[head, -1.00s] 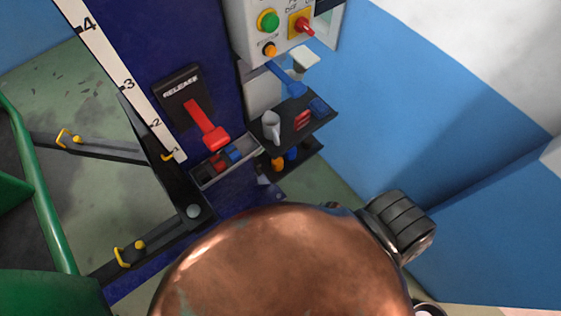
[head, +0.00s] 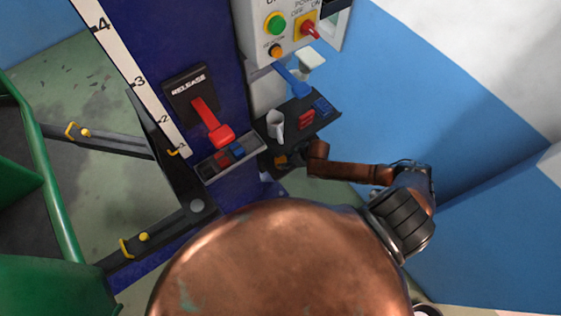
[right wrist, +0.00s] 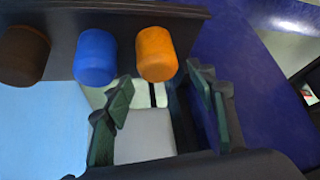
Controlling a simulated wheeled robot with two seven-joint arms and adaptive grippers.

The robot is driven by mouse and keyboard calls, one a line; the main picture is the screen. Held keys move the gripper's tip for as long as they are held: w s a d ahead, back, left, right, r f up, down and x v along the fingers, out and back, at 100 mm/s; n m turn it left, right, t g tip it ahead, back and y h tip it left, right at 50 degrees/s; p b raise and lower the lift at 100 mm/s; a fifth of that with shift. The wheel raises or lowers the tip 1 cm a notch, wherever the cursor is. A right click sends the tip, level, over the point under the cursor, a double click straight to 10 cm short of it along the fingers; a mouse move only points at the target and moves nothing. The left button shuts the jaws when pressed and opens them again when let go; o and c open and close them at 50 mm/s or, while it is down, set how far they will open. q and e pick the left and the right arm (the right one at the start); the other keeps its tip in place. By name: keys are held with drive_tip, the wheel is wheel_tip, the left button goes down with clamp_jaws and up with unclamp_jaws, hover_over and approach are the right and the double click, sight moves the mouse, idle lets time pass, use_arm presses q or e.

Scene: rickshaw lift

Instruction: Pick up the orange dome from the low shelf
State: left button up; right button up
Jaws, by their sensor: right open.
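The orange dome (right wrist: 157,54) stands on the low shelf (right wrist: 125,12) in the right wrist view, at the end of a row with a blue dome (right wrist: 96,56) and a dark brown one (right wrist: 24,54). My right gripper (right wrist: 160,82) is open and empty. Its two green-padded fingers point toward the orange dome, with the dome just beyond and between the tips. I see no contact. In the head view my right arm reaches in from the right to the low shelf, and its end covers much of that shelf. My left gripper is out of view.
In the head view, an upper shelf (head: 326,118) with a grey mug (head: 275,125) and red and blue items overhangs the low shelf. A blue column with a red release lever (head: 212,122) stands left. A blue-and-white wall is at the right.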

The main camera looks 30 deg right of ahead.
sight(281, 160)
drive_tip(key=x, duration=0.2)
drive_tip(key=b+x, duration=0.1)
drive_tip(key=x, duration=0.1)
drive_tip(key=b+x, duration=0.1)
drive_tip(key=x, duration=0.1)
drive_tip(key=shift+s+d+f, duration=0.1)
drive_tip(key=shift+d+f, duration=0.1)
drive_tip(key=shift+f, duration=0.25)
drive_tip(key=shift+w+a+f, duration=0.1)
drive_tip(key=shift+w+f, duration=0.1)
drive_tip(key=shift+f, duration=0.1)
drive_tip(key=shift+c, duration=0.6)
drive_tip(key=c, duration=0.8)
